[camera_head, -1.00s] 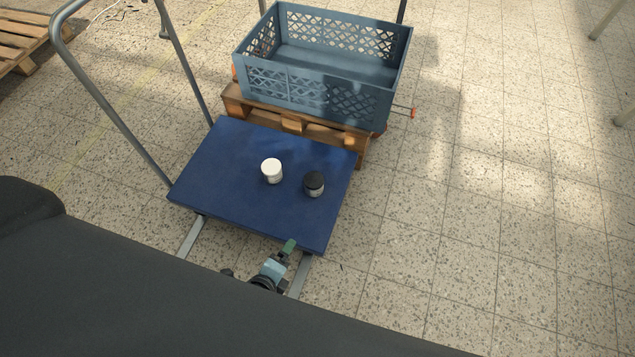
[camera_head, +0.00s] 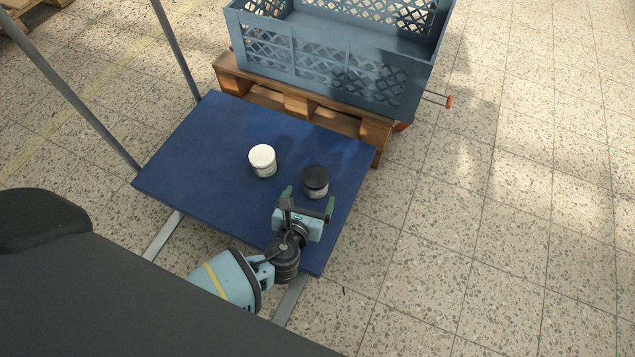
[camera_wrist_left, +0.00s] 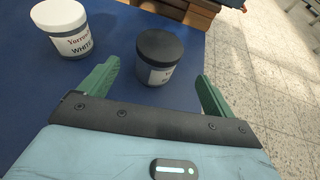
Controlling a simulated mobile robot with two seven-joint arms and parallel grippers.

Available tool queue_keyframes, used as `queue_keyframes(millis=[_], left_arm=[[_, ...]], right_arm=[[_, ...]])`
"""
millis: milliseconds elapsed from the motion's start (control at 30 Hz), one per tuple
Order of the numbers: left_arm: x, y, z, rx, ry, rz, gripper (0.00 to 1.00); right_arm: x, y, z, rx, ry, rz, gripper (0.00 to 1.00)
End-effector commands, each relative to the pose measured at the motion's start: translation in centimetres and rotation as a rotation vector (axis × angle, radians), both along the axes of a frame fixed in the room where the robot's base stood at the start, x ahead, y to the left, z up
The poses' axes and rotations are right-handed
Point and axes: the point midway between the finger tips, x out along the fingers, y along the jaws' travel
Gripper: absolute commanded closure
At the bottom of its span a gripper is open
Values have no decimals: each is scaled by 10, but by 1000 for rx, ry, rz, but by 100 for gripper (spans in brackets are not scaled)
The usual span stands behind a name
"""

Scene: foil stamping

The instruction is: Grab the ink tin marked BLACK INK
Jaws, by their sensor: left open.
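The dark-lidded ink tin (camera_head: 315,182) stands upright on the blue platform (camera_head: 200,150), right of the white-lidded tin (camera_head: 263,161). In the left wrist view the dark tin (camera_wrist_left: 159,57) has its label partly turned away, so its full wording cannot be read. The white-lidded tin (camera_wrist_left: 64,29) reads WHITE there. My left gripper (camera_head: 308,197) is open just in front of the dark tin. In the left wrist view its green fingers (camera_wrist_left: 157,88) are spread, with the dark tin ahead between them and apart from both. My right gripper is not in view.
A blue-grey crate (camera_head: 330,62) sits on a wooden pallet (camera_head: 296,104) behind the platform. A metal handle frame (camera_head: 80,105) rises at the platform's left. Tiled floor (camera_head: 500,230) lies open to the right.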

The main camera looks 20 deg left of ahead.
Motion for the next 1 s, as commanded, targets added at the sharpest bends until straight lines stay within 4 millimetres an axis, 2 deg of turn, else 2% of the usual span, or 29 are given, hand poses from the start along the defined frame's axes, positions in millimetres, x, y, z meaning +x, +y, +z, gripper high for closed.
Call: queue_keyframes(millis=[167,300,567,833,1000], left_arm=[[4,1,-1,-1,0,0,10],[17,2,-8,-1,0,0,10],[27,4,-11,-3,1,1,10],[59,11,-25,-3,1,1,10],[71,12,-28,-4,2,2,10]], right_arm=[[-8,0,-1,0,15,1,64],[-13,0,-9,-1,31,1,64],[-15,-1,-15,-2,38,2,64],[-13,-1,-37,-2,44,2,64],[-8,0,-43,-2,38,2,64]])
